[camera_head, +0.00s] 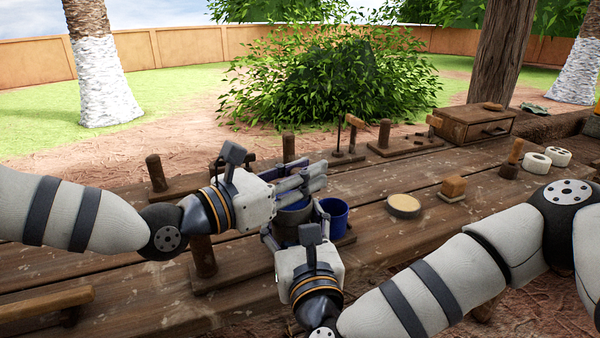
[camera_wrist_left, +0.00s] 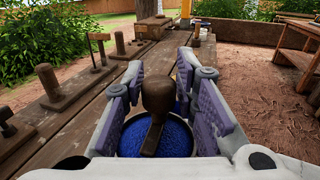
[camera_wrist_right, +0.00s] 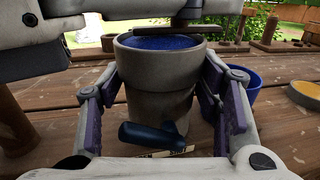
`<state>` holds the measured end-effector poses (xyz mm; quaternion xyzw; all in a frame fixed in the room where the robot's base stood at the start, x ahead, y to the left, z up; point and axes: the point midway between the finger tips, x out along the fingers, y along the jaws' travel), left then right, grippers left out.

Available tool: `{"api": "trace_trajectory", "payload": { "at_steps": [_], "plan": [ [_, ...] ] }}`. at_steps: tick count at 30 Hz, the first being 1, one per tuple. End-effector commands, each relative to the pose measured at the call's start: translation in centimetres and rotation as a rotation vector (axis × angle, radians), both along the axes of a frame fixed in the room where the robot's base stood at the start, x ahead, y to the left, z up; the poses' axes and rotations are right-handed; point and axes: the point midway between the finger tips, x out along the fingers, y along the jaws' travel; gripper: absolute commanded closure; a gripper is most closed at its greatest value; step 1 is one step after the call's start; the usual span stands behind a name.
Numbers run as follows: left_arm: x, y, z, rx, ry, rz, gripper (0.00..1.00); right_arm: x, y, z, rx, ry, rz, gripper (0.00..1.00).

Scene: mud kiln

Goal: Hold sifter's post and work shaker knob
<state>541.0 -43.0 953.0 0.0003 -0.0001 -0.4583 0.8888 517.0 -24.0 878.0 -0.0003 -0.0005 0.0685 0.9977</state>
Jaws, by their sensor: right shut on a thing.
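A grey pot with blue contents (camera_wrist_right: 155,88) stands upright in the right wrist view, with a dark blue handle-like part low on its front. My right gripper (camera_wrist_right: 162,105) is shut on the pot's sides; in the head view the gripper (camera_head: 293,226) is low at the pot. A dark wooden knob on a short arm (camera_wrist_left: 158,95) sits above the blue contents in the left wrist view. My left gripper (camera_wrist_left: 160,100) is open with its fingers on either side of the knob, gaps showing. In the head view my left gripper (camera_head: 316,178) reaches over the pot and hides the knob.
A wooden post (camera_head: 203,255) on a base stands left of the pot. A blue cup (camera_head: 333,217) is close on its right. Several posts line the table's back.

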Motion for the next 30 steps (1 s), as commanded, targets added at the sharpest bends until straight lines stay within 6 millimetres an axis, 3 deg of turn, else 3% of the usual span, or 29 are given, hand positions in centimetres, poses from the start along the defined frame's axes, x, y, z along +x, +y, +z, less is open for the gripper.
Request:
{"api": "trace_trajectory", "payload": {
  "at_steps": [11, 24, 30],
  "plan": [
    [-0.2, 0.3, 0.0, -0.001, 0.001, 0.000, 0.57, 0.1, -0.2, -0.1, 0.001, 0.003, -0.005, 0.82],
    [-6.0, 8.6, 0.1, -0.003, 0.000, 0.003, 0.57, 0.1, -0.2, -0.1, 0.001, 0.003, -0.007, 0.82],
    [-7.0, 9.8, 0.0, 0.000, 0.000, 0.000, 0.57, 0.1, -0.2, -0.1, 0.000, 0.003, -0.006, 0.82]
  ]
}}
